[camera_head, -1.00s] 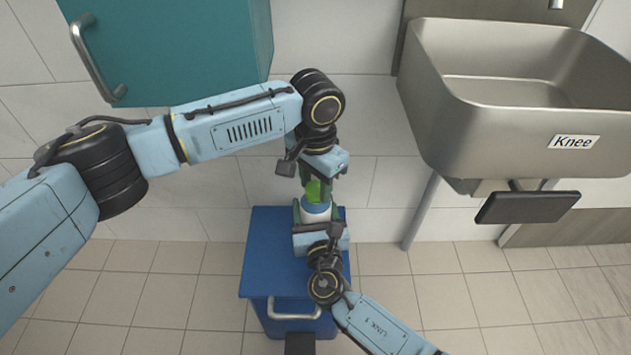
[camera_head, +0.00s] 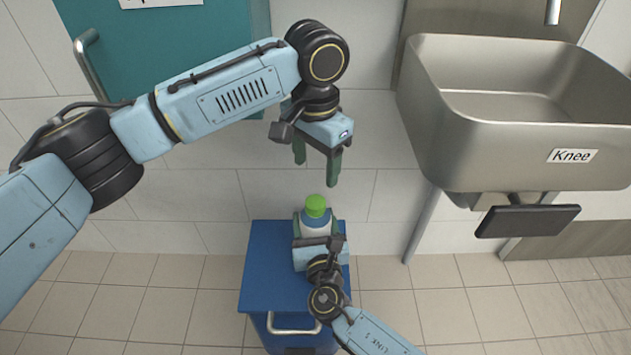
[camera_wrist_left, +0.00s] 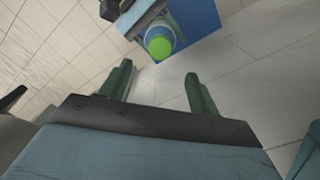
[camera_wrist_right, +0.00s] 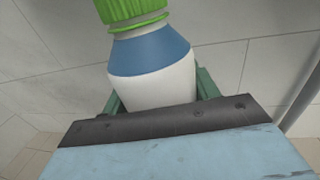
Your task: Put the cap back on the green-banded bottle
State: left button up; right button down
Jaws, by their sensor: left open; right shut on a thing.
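The bottle (camera_head: 314,230) has a white body, a blue shoulder and a green ring under the cap. It stands upright between the fingers of my right gripper (camera_head: 316,238), which is shut on its body. The green cap (camera_head: 316,204) sits on top of the bottle, directly above the green ring, as the right wrist view (camera_wrist_right: 132,10) shows. I cannot tell how tightly it sits. My left gripper (camera_head: 317,170) is open and empty above the cap, fingers pointing down and clear of it. The left wrist view shows the cap (camera_wrist_left: 160,47) beyond the open fingers.
A blue bin (camera_head: 262,275) with a metal handle is below the bottle. A steel sink (camera_head: 500,160) labelled Knee is at right, with a dark knee pad (camera_head: 528,220) beneath. The tiled floor beside the bin is clear.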

pick_arm(q)
jog(key=shift+r, duration=1.35)
pick_arm(e)
jog(key=shift+c, duration=1.6)
grip_release()
pick_arm(q)
notch_tip(320, 180, up, 4)
jog(key=p, duration=0.4)
jog(key=shift+r, duration=0.1)
pick_arm(e)
jog(key=s+d, duration=0.2)
jog(key=s, duration=1.1)
jog(key=shift+s, duration=0.15)
